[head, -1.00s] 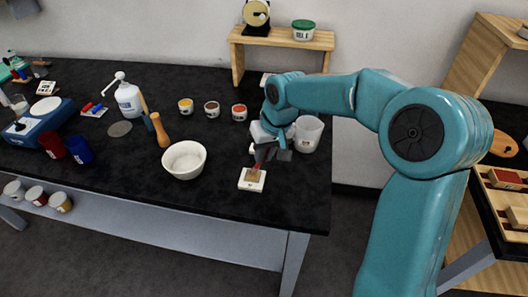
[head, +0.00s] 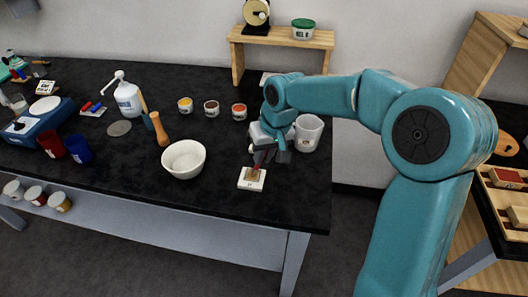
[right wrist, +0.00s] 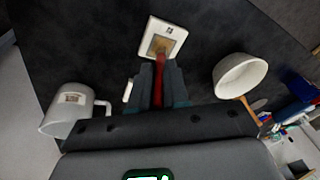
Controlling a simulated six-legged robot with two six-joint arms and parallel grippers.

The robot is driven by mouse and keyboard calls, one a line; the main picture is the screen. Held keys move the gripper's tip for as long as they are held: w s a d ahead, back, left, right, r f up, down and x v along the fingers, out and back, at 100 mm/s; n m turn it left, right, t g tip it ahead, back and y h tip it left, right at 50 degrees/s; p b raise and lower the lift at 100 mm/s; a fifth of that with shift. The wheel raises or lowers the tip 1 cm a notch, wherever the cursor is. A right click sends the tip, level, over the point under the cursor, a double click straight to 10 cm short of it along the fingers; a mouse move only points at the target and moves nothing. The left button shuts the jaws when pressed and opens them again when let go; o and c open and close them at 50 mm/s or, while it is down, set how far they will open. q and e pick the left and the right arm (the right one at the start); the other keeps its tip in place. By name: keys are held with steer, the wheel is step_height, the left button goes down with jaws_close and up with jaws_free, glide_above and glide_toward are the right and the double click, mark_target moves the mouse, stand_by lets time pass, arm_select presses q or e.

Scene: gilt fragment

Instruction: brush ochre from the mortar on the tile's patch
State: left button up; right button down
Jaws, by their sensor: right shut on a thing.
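The small white tile (head: 250,184) lies flat on the black bench near its front right corner. A brownish patch shows on it in the right wrist view (right wrist: 149,27). My right gripper (head: 264,156) is above the tile, shut on a brush with a red handle (right wrist: 172,84). The brush points down, and its tan tip overlaps the patch; I cannot tell whether it presses on it. The white mortar (head: 184,173) stands upright to the left of the tile. Its inside looks pale, and no ochre is distinct there. My left gripper is not in view.
A white mug (head: 308,134) stands close behind my right gripper. A wooden-handled pestle (head: 160,131) is behind the mortar. The bench between mortar and tile is clear.

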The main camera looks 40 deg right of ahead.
steer(key=shift+s+a+r, duration=0.1)
steer(key=shift+r+p, duration=0.1)
steer(key=shift+p, duration=0.25)
steer(key=shift+s+a+b, duration=0.35)
steer(key=shift+a+b, duration=0.05)
stand_by(1.3)
